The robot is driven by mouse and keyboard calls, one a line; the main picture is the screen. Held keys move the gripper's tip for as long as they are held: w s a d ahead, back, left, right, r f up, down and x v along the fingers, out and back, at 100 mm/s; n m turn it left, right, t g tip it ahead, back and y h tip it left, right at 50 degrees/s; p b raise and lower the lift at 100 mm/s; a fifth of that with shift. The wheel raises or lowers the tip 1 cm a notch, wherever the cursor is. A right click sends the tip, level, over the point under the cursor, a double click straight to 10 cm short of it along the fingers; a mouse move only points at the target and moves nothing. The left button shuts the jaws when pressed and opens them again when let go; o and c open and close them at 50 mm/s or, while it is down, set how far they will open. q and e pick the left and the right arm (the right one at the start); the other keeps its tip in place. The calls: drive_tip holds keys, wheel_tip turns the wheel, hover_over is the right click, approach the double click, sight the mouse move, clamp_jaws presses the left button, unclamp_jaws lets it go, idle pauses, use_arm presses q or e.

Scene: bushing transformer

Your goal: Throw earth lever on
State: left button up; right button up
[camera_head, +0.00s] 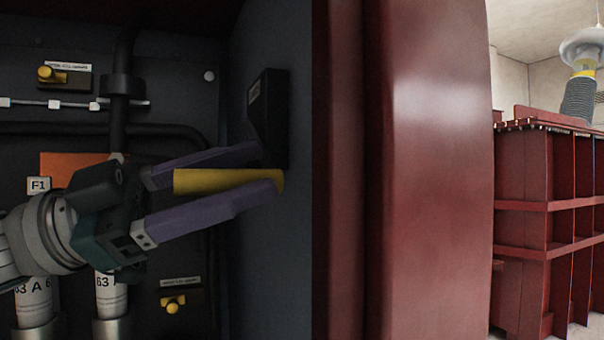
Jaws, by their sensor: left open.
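The earth lever shows as a yellow handle (225,181) on the right inner wall of the dark cabinet, below and in front of a black box-shaped mount (268,117). The handle lies nearly level, its rounded end at the right. My left gripper (262,172) comes in from the left, with its two purple fingers spread apart. One finger is above the handle and one below it, so the handle lies between them in the picture. I cannot tell whether either finger touches it. My right gripper is not in view.
The cabinet's back panel carries a yellow knob (52,74) at top left, another yellow knob (173,303) at the bottom, black pipes and labelled fuses (110,294). A dark red cabinet edge (430,170) stands right of the lever. A red transformer (540,230) stands farther right.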

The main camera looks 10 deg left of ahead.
sight(177, 194)
use_arm(q)
drive_tip(key=b+v, duration=0.1)
drive_tip(key=v, duration=0.7)
drive_tip(key=shift+f+b, duration=0.2)
drive_tip(key=shift+b, duration=0.2)
drive_tip(key=shift+s+a, duration=0.15)
drive_tip(key=shift+a, duration=0.3)
drive_tip(key=shift+s, duration=0.1)
